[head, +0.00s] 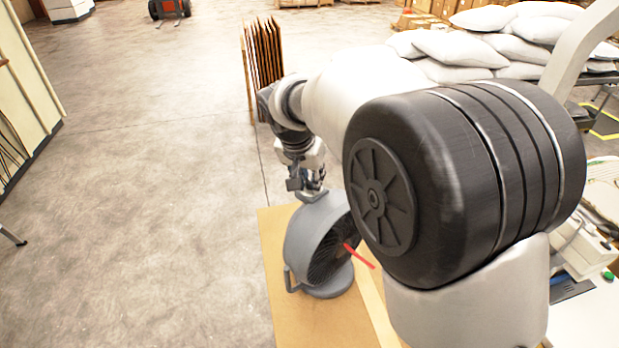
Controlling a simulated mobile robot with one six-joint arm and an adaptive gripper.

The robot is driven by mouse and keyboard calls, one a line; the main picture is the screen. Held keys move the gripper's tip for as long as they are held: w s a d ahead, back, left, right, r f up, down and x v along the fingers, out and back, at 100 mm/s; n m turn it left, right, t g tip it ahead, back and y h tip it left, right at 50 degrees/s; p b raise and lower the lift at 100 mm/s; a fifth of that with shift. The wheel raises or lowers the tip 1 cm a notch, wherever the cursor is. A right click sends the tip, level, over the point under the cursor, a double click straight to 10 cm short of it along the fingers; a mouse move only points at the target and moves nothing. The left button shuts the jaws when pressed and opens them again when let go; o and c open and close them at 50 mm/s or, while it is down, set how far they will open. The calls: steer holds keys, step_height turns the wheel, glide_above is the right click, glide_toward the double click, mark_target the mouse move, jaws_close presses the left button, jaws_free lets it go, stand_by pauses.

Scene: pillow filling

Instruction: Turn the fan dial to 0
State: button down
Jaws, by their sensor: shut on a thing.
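A grey round fan (309,244) stands on a tan board, its grille facing right and partly hidden by my arm. A red strip sticks out from the front of the grille. My gripper (311,194) points down at the top of the fan housing and is shut there. What it grips looks like the dial on top, but the dial itself is hidden by the fingers. I cannot read its setting.
The tan board (285,325) has bare room in front of the fan. Upright brown panels (262,60) stand behind my arm. White pillows (470,45) are piled at the back right. A white machine (590,240) is at the right edge.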

steer(key=shift+n, duration=0.3)
steer(key=n, duration=0.1)
steer(key=n+y, duration=0.1)
steer(key=n, duration=0.1)
steer(key=shift+d+n+y, duration=0.25)
steer(key=shift+n+y, duration=0.05)
steer(key=n+y, duration=0.1)
steer(key=n, duration=0.2)
steer(key=shift+d+n, duration=0.15)
steer(key=shift+n, duration=0.15)
steer(key=n+y, duration=0.1)
steer(key=n, duration=0.2)
steer(key=shift+w+d+n+g+y+b, duration=0.1)
steer(key=shift+w+n+g+y+b, duration=0.05)
steer(key=shift+n+g+y+b, duration=0.2)
steer(key=shift+w+n+g+y+b, duration=0.1)
steer(key=shift+n+g+y+b, duration=0.5)
steer(key=shift+n, duration=1.55)
steer(key=c, duration=1.4)
jaws_free()
